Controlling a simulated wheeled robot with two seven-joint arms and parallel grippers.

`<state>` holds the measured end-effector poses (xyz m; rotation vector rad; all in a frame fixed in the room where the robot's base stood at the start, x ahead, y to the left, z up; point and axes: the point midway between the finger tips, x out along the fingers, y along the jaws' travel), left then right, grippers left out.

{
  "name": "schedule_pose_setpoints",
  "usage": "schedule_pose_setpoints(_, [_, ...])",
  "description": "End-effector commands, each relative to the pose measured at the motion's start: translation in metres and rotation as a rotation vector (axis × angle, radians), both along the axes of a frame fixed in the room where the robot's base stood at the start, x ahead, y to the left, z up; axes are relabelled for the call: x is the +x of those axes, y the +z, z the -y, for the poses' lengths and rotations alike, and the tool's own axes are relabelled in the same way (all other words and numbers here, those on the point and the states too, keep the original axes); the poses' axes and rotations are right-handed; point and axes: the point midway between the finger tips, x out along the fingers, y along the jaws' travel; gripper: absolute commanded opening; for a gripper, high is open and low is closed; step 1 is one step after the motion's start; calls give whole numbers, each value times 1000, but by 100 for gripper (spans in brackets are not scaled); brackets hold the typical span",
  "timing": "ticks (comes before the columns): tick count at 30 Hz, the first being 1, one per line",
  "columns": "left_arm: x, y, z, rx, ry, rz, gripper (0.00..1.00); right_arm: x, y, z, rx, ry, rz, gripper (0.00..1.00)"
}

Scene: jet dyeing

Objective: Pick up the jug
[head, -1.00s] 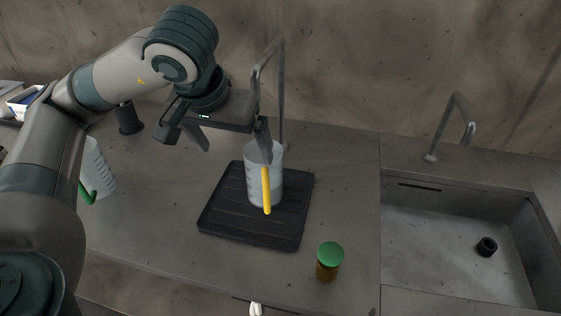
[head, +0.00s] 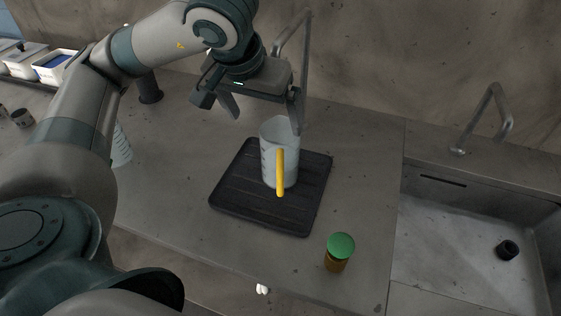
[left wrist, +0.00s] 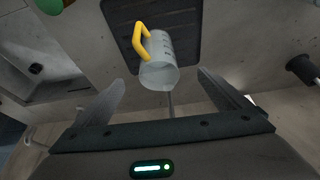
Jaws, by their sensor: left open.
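The clear jug (head: 268,160) with a yellow handle (head: 280,174) stands upright on a black ribbed mat (head: 232,205). Its handle faces the front. My left gripper (head: 266,119) is open and empty, above and behind the jug, with one finger left of the rim and the other at its right. In the left wrist view, the jug (left wrist: 160,73) shows just beyond the gap between the open fingers of my left gripper (left wrist: 160,82), its yellow handle (left wrist: 139,40) on the far side. I see no contact. My right gripper is not in view.
A brown jar with a green lid (head: 340,246) stands front right of the mat. The sink (head: 455,245) lies at the right, with a tap (head: 490,115) behind it. Another tap (head: 305,65) rises behind the jug. A second jug (head: 121,150) is partly hidden by my left arm.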

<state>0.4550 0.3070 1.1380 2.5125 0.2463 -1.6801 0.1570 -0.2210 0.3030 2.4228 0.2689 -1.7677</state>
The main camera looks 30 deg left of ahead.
Motion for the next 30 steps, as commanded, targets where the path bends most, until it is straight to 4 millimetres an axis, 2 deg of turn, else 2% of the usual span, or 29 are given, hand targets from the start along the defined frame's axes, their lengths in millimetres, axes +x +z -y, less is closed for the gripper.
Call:
schedule_pose_setpoints(17, [21,-55,-4,0,0,-5,95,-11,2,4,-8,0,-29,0])
schedule_pose_setpoints(24, [33,-85,-7,1,1,-5,95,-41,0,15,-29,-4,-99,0])
schedule_pose_setpoints(30, [40,-102,-8,1,1,-2,95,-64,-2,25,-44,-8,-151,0])
